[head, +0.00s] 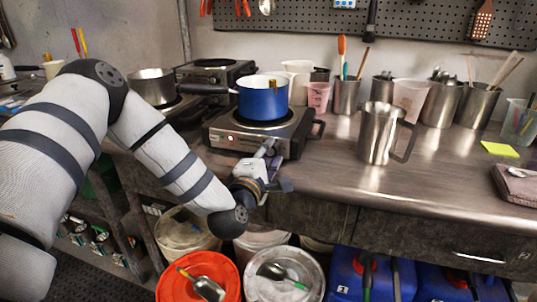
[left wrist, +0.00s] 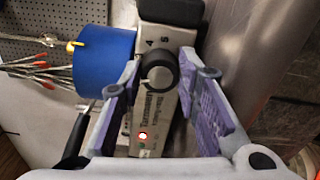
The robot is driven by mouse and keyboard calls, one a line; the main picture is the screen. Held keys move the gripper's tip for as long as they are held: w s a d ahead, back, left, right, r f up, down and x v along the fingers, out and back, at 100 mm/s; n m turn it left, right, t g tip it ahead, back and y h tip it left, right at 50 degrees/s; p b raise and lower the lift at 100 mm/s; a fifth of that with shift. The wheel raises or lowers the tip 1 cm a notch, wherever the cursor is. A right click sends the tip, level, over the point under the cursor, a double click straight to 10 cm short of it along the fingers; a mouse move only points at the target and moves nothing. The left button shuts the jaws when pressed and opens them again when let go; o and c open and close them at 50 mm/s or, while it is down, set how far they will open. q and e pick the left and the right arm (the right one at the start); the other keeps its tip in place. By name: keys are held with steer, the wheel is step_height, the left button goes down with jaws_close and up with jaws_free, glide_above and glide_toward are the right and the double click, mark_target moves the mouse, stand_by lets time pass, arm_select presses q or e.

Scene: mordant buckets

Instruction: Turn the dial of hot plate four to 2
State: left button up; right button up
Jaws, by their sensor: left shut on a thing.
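A hot plate (head: 222,133) with a steel front and a lit red light stands at the bench's front edge, a blue pot (head: 263,98) on top. Its black dial (left wrist: 160,73) shows in the left wrist view, with small characters, seemingly a 4, printed near it. My left gripper (head: 268,152) is at the front panel. The dial's pointer setting is not clear to me. In the head view my gripper hides the dial. My right gripper is not in view.
A steel jug (head: 380,134) stands right of the hot plate. Another hot plate (head: 213,72) and a steel pot (head: 153,86) are behind to the left. Buckets, one with an orange lid (head: 198,278), stand below the bench edge.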

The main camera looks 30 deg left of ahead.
arm_select(q)
steer(key=shift+m, duration=0.3)
stand_by(0.4)
steer(key=o, duration=1.2)
steer(key=shift+c, duration=0.2)
